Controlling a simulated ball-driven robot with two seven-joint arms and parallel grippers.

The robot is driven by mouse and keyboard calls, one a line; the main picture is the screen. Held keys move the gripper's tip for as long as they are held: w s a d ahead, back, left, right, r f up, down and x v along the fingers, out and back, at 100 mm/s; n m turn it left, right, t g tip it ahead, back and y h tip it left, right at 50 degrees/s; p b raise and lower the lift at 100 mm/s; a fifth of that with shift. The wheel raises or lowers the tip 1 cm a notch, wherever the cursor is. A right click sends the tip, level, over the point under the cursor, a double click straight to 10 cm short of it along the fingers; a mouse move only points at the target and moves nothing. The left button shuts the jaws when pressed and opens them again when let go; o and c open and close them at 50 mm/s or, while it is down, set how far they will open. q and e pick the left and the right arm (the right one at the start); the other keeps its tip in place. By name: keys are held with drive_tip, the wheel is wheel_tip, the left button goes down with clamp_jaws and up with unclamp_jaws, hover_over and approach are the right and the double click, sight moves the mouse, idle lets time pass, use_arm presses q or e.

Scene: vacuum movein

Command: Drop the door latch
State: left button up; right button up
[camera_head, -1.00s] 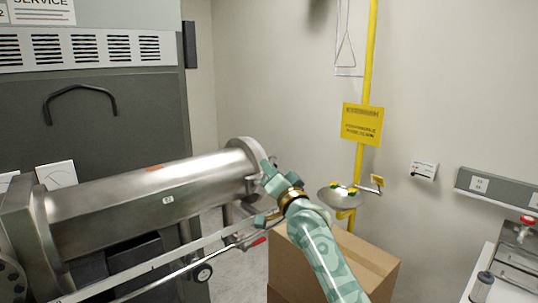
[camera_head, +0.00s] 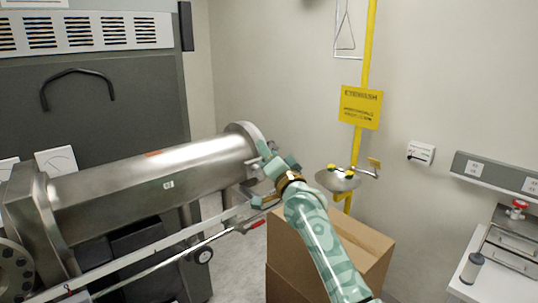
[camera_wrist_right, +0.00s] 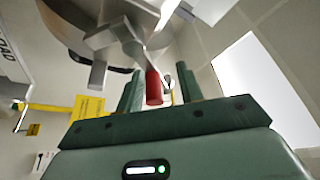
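A steel cylindrical chamber (camera_head: 150,180) lies across the left of the head view, with a round end flange (camera_head: 243,130) at its right end. My right gripper (camera_head: 264,180) is at that end, its fingers pointing left toward it. In the right wrist view, a red latch handle (camera_wrist_right: 153,88) hangs from grey metal parts (camera_wrist_right: 120,40). It shows between the two green fingers of my right gripper (camera_wrist_right: 160,88), which are apart, with a gap on each side. I cannot tell how deep the handle sits between them. My left gripper is not in view.
A rail with a red tip (camera_head: 256,224) runs below the chamber. A cardboard box (camera_head: 300,265) stands under my right forearm. A yellow-piped eyewash basin (camera_head: 330,182) is behind it. A bench (camera_head: 490,270) is at the right.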

drive_tip(key=shift+d+f, duration=0.1)
drive_tip(key=shift+f, duration=0.05)
drive_tip(key=shift+s+d+f, duration=0.1)
drive_tip(key=shift+s, duration=0.15)
drive_tip(key=b+v, duration=0.1)
drive_tip(key=v, duration=1.4)
drive_tip(key=shift+s+b, duration=0.35)
drive_tip(key=shift+c, duration=0.4)
